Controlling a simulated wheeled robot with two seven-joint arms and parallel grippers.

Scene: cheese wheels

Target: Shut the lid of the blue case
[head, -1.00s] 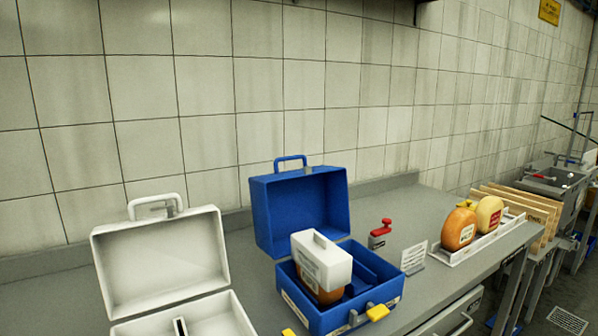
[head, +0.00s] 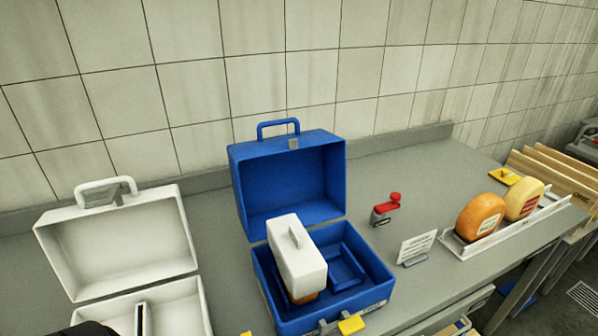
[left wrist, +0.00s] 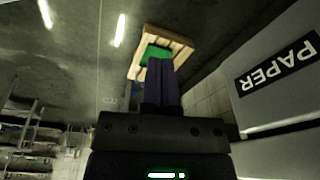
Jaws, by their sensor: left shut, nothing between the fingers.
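The blue case (head: 262,280) stands open on the grey counter in the head view. Its lid (head: 290,185) is raised at the back, with a blue handle (head: 278,126) on top. Inside the case, on the left, sits an orange cheese with a white handled block (head: 285,255) over it; the right compartment looks empty. My left gripper (left wrist: 160,75) shows in the left wrist view, fingers together and empty, away from the case. My right gripper is in neither view.
An open white case (head: 120,245) stands left of the blue one. To the right are a red-topped tool (head: 384,210), a small sign (head: 416,248) and a white tray (head: 470,250) with two cheese wheels. A tiled wall (head: 220,80) runs behind the counter.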

